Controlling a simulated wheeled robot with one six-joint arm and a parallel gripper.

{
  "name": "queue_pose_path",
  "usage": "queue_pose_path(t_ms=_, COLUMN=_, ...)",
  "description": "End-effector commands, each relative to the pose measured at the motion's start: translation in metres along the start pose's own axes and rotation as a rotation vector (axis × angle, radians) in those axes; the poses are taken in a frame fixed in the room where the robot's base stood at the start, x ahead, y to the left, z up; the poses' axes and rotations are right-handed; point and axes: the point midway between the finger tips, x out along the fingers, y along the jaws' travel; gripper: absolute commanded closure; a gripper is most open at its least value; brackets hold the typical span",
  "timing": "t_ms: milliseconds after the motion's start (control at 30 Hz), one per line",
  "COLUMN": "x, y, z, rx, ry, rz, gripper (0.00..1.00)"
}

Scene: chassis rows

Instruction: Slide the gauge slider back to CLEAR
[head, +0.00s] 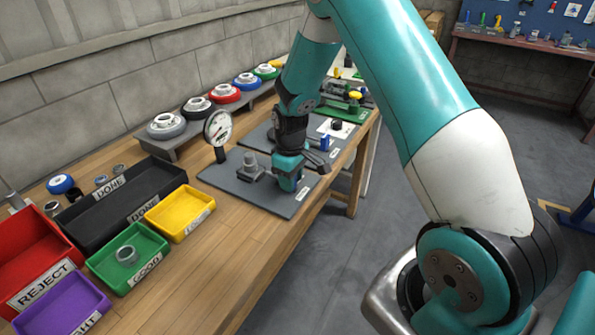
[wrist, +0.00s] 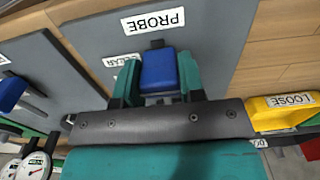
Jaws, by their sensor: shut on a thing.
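The gauge slider's blue block (wrist: 158,72) sits between the two teal fingers of my gripper (wrist: 157,88) in the wrist view, and the gripper is shut on it. A dark track end shows just beyond the block, near the PROBE label (wrist: 153,20). The CLEAR label (wrist: 118,60) lies left of the block, partly hidden by the left finger. In the head view my gripper (head: 288,177) is low over the near grey plate (head: 232,186). The slider is hidden there. A dial gauge (head: 218,127) stands at the plate's back left.
A second grey plate with another blue block (head: 325,143) lies just beyond. Yellow (head: 180,214), green (head: 128,254) and black (head: 120,205) bins stand left. A raised shelf (head: 178,152) with coloured rings runs along the back. Bare bench (head: 225,250) lies in front.

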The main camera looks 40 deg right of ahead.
Motion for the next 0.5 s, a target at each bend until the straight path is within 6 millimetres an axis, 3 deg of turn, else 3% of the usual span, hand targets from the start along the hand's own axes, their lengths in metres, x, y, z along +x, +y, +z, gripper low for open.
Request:
queue_pose_path(t_ms=233, x=0.0000, y=-0.0005, z=0.0028, rx=0.001, ry=-0.009, rz=0.002, gripper=1.00)
queue_pose_path(t_ms=267, x=0.0000, y=-0.0006, z=0.0030, rx=0.001, ry=-0.010, rz=0.001, gripper=0.59)
queue_pose_path(t_ms=300, x=0.0001, y=-0.0005, z=0.0030, rx=0.001, ry=-0.010, rz=0.001, gripper=0.50)
queue_pose_path(t_ms=367, x=0.0000, y=-0.0006, z=0.0028, rx=0.001, ry=-0.009, rz=0.001, gripper=0.38)
queue_pose_path(t_ms=500, x=0.0000, y=-0.0006, z=0.0021, rx=0.000, ry=-0.007, rz=0.002, gripper=0.38)
